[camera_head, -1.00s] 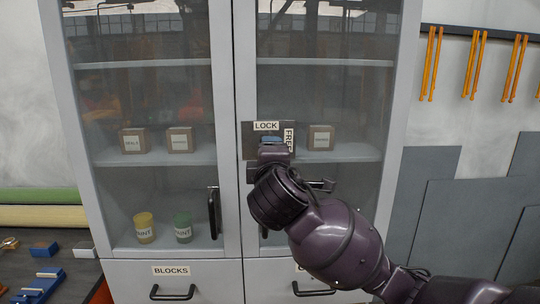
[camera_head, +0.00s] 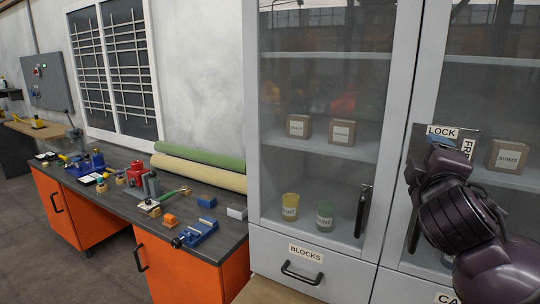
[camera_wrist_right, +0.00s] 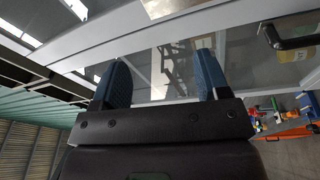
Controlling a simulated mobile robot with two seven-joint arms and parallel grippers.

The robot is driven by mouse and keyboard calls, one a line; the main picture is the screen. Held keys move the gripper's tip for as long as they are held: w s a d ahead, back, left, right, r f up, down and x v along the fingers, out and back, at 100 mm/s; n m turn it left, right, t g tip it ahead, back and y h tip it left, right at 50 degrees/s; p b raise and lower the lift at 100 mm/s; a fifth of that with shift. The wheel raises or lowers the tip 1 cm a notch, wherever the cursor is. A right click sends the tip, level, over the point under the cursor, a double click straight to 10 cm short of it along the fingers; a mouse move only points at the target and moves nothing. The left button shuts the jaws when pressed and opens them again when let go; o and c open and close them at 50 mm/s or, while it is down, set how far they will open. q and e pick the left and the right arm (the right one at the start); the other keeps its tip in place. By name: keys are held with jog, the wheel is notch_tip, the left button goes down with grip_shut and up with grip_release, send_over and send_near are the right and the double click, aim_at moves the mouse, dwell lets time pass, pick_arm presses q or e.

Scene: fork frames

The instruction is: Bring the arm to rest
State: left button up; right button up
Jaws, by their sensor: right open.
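My right arm is dark purple and reaches in from the lower right of the head view. Its gripper (camera_head: 447,150) is in front of the cabinet's lock plate (camera_head: 470,143), which carries LOCK and partly hidden FREE labels. The wrist hides most of the plate, and whether the fingers touch it cannot be told. In the right wrist view the two blue fingers (camera_wrist_right: 163,80) stand wide apart with nothing held between them. The cabinet door glass and frame lie beyond them. My left gripper is not in view.
The grey glass-door cabinet (camera_head: 398,120) has a black door handle (camera_head: 363,211) and a BLOCKS drawer (camera_head: 303,268). Boxes and paint cans stand on its shelves. At left, a workbench (camera_head: 120,205) with orange cupboards holds several tools and blocks. Open floor (camera_head: 60,270) lies before it.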

jog(key=w+a+f+t+y, duration=0.1)
jog(key=w+a+f+y, duration=0.3)
jog(key=f+y, duration=0.15)
notch_tip(320, 180, down, 17)
jog(key=s+m+g+y, duration=0.1)
jog(key=s+m+y, duration=0.1)
jog(key=m+y, duration=0.2)
jog(key=s+f+m+g+h, duration=0.1)
jog(key=s+f+m+g, duration=0.2)
jog(key=s+f, duration=0.8)
jog(key=s+d+f+m+g+h, duration=0.1)
jog(key=s+f+m+g+h, duration=0.1)
jog(key=s+f, duration=1)
notch_tip(320, 180, down, 5)
jog(key=shift+s+d+f+m+g, duration=0.1)
jog(key=shift+s+d+m+g, duration=0.15)
jog(key=shift+m+g, duration=0.45)
